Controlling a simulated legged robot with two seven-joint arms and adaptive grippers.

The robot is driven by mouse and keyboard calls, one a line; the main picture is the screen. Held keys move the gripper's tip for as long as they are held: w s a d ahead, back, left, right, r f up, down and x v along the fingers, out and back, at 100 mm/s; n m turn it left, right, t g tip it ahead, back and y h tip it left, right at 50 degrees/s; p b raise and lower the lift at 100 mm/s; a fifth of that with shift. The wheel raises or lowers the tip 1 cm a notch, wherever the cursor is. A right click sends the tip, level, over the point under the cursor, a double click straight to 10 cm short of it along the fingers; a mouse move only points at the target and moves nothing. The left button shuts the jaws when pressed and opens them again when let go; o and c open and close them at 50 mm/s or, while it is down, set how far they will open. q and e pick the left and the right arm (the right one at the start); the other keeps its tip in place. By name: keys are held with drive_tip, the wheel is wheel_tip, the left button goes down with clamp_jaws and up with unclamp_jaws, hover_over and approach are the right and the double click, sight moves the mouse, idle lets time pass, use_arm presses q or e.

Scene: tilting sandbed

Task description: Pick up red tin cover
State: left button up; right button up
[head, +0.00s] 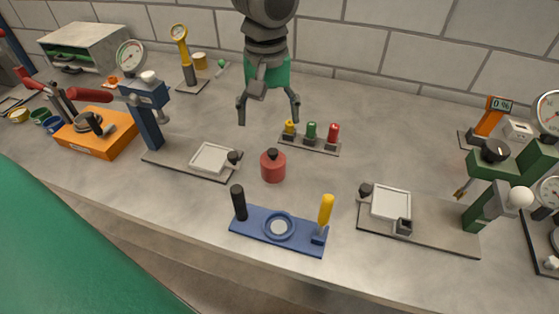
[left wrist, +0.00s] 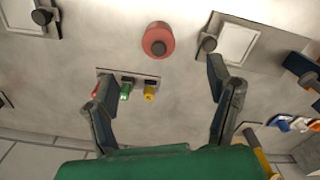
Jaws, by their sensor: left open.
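The red tin cover (head: 272,168) is a small round red lid with a dark knob on top. It sits on the grey bench near the middle of the head view. It also shows in the left wrist view (left wrist: 158,40), top centre. My left gripper (head: 268,108) hangs with its fingers spread and empty, above and behind the cover. In the left wrist view its fingertips (left wrist: 162,72) are apart, with the cover beyond them, not between them. Whether a tin lies under the cover is hidden. My right gripper is not in view.
A rack with yellow, green and red pieces (head: 311,137) stands just behind the cover. A blue base with upright handles (head: 278,230) lies in front. Press stands flank it left (head: 197,165) and right (head: 418,228). Bare bench surrounds the cover closely.

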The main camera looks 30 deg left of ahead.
sight(273, 159)
use_arm(q)
drive_tip(key=f, duration=0.1)
drive_tip(key=w+f, duration=0.1)
drive_tip(key=f, duration=0.1)
drive_tip(key=shift+w+d+f+b, duration=0.15)
drive_tip(key=shift+w+f+b, duration=0.1)
drive_tip(key=shift+b, duration=0.15)
drive_tip(key=f, duration=0.5)
drive_tip(key=shift+s+a+f, duration=0.2)
drive_tip(key=shift+f, duration=0.15)
drive_tip(key=shift+w+a+f, duration=0.1)
drive_tip(key=shift+w+f, duration=0.05)
drive_tip(key=shift+f, duration=0.9)
drive_tip(key=shift+w+a+f, duration=0.1)
drive_tip(key=shift+w+f, duration=0.05)
drive_tip(key=shift+f, duration=0.9)
drive_tip(key=shift+w+f, duration=0.15)
drive_tip(key=shift+f, duration=0.9)
drive_tip(key=c, duration=1.1)
